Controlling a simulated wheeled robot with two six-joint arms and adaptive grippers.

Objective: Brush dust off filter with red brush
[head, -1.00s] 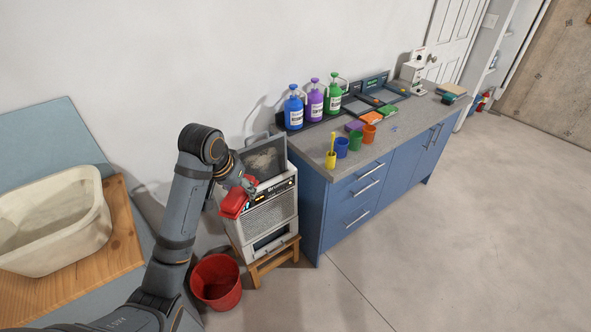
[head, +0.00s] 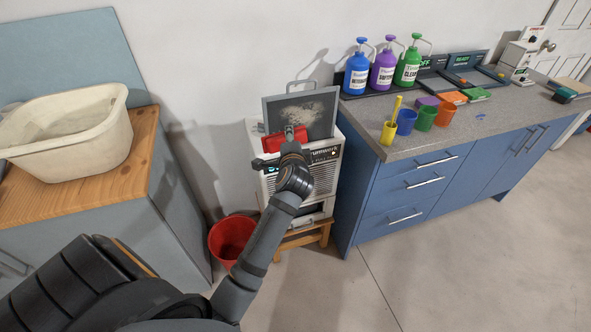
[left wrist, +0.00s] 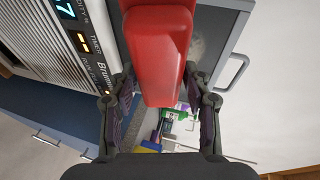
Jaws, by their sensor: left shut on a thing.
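The filter (head: 325,125) is a dark grey framed panel standing upright on top of a white appliance. A pale dust patch (head: 303,110) shows on its face. My left gripper (head: 291,146) is shut on the red brush (head: 272,142), which is at the filter's lower left edge; I cannot tell whether it touches the face. In the left wrist view the brush (left wrist: 158,50) lies between the fingers (left wrist: 160,100) and hides most of the filter (left wrist: 218,25). The bristles are not visible. My right gripper is not in view.
The appliance (head: 324,182) stands on a wooden stool (head: 303,238), with a red bucket (head: 231,240) to its left. A blue cabinet (head: 368,200) with bottles and cups stands at right. A cream basin (head: 70,130) sits on a wooden board at left.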

